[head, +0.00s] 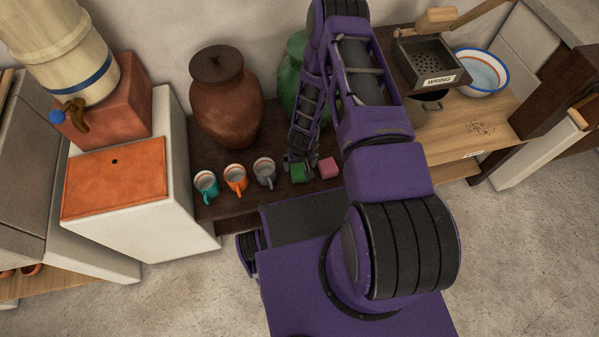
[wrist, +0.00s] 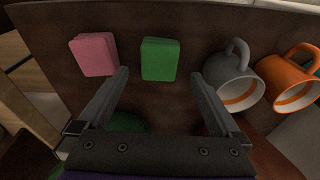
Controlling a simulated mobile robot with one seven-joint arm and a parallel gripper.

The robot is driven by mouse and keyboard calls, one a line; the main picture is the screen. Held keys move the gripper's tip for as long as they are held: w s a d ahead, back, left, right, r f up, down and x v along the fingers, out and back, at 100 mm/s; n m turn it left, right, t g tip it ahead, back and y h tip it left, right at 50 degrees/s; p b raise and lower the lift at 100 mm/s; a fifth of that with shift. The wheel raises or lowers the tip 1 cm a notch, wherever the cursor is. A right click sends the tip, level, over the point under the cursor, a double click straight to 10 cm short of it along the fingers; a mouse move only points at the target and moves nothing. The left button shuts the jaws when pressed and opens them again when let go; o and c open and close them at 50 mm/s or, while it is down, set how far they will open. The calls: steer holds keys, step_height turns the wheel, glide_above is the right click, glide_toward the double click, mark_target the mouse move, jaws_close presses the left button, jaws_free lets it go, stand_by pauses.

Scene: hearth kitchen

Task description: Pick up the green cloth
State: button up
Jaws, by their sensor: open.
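The green cloth (head: 298,173) is a small folded block on the dark wooden shelf, between the grey mug and the pink cloth. In the wrist view the green cloth (wrist: 160,59) lies flat just beyond the fingertips, roughly centred between them and a little to the left. My gripper (wrist: 168,76) is open and empty, its two fingers apart, pointing toward the cloth. In the head view my gripper (head: 297,158) is right at the green cloth and partly hides it; I cannot tell there whether they touch.
A pink cloth (head: 328,167) lies beside the green one. A grey mug (head: 265,171), an orange mug (head: 236,179) and a teal mug (head: 206,184) stand in a row to the left. A brown jar (head: 224,105) and a green jar (head: 289,77) stand behind on the dark shelf (wrist: 128,18).

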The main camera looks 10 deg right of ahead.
mark_target(300, 170)
steer(key=f, duration=0.2)
steer(key=w+f, duration=0.1)
steer(key=f, duration=0.4)
steer(key=shift+w+d+f+b, duration=0.15)
steer(key=shift+w+b, duration=0.15)
steer(key=shift+w, duration=0.1)
steer(key=c, duration=1.2)
steer(key=shift+c, duration=0.2)
